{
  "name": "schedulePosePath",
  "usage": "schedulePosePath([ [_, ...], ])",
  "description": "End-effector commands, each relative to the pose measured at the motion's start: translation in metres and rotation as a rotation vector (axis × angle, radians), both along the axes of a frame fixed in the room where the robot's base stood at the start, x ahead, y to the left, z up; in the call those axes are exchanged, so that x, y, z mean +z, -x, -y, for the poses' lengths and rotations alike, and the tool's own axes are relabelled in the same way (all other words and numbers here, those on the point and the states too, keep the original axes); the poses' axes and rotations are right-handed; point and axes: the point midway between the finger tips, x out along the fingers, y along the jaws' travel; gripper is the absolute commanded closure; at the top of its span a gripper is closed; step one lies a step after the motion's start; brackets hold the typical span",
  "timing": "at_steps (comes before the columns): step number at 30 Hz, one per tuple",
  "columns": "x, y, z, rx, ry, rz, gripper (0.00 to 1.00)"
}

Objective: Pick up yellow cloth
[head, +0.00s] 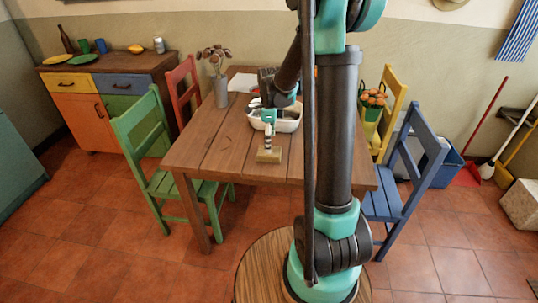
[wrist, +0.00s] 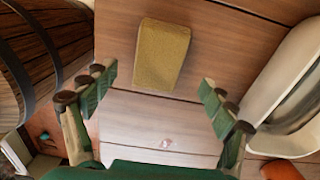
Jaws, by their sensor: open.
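The yellow cloth (wrist: 161,53) shows in the wrist view as a folded, mustard-yellow block lying on the brown wooden table. My gripper (wrist: 158,95) is open, with its green fingers apart at left and right. The cloth lies beyond the fingertips, toward the top of the picture, and nothing is between the fingers but bare table. In the head view a small tan block (head: 269,157) on the table appears to be the same cloth, partly hidden. My gripper (head: 268,127) hangs just above it there. I cannot tell the exact height gap.
A white tub (head: 287,124) stands just behind the gripper, and its rim (wrist: 275,72) fills the right of the wrist view. A grey vase (head: 221,95) stands toward the back left of the table. The table's left front (head: 208,148) is clear. Chairs surround the table.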

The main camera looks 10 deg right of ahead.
Motion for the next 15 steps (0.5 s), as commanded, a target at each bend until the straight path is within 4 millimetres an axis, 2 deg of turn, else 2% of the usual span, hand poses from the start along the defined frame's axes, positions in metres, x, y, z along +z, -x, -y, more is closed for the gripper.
schedulePosePath([
  [5, -0.010, 0.000, 0.000, 0.000, 0.000, 0.000, 0.16],
  [15, -0.052, 0.000, -0.001, 0.000, 0.000, 0.000, 0.16],
])
